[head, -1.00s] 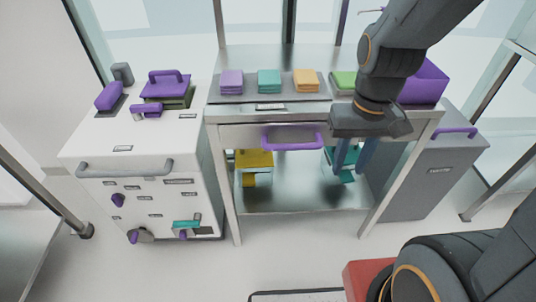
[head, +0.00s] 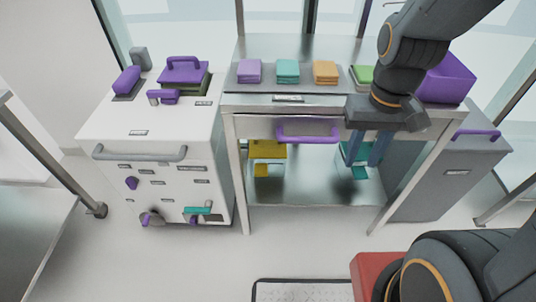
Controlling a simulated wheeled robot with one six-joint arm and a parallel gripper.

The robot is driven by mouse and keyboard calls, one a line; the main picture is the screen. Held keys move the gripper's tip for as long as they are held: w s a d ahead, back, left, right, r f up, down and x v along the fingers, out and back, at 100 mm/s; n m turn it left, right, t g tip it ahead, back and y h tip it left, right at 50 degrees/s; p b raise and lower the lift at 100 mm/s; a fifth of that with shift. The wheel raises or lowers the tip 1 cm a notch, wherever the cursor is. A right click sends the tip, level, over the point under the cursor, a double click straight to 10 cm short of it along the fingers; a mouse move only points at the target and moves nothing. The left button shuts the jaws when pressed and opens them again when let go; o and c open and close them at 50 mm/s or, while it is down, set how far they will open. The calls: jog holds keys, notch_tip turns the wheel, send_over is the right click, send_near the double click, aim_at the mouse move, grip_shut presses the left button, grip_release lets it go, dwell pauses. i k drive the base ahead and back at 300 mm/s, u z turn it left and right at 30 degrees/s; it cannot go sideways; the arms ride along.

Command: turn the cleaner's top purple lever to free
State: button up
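The cleaner (head: 150,125) is a white boxy machine at the left of the head view, with a grey front handle. On its top are a purple lever-like block (head: 127,80) at the left, a small purple handle (head: 163,97), and a larger purple handled piece (head: 184,70). Its front has a purple knob (head: 131,183), with purple and teal parts lower down. I cannot tell for certain which is the top lever. My gripper (head: 364,161) points down at the right, in front of the steel table, far from the cleaner. Its blue fingers are apart, with nothing visible between them.
A steel table (head: 262,104) with folded cloths and a purple bin (head: 446,78) stands right of the cleaner. Its purple drawer handle (head: 307,135) sticks out. A grey bin (head: 445,180) stands at the right. Floor in front is mostly clear, with a mat (head: 300,291).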

aim_at(152, 95)
jog(key=u, duration=1.3)
jog(key=i, duration=1.05)
jog(key=z, duration=0.2)
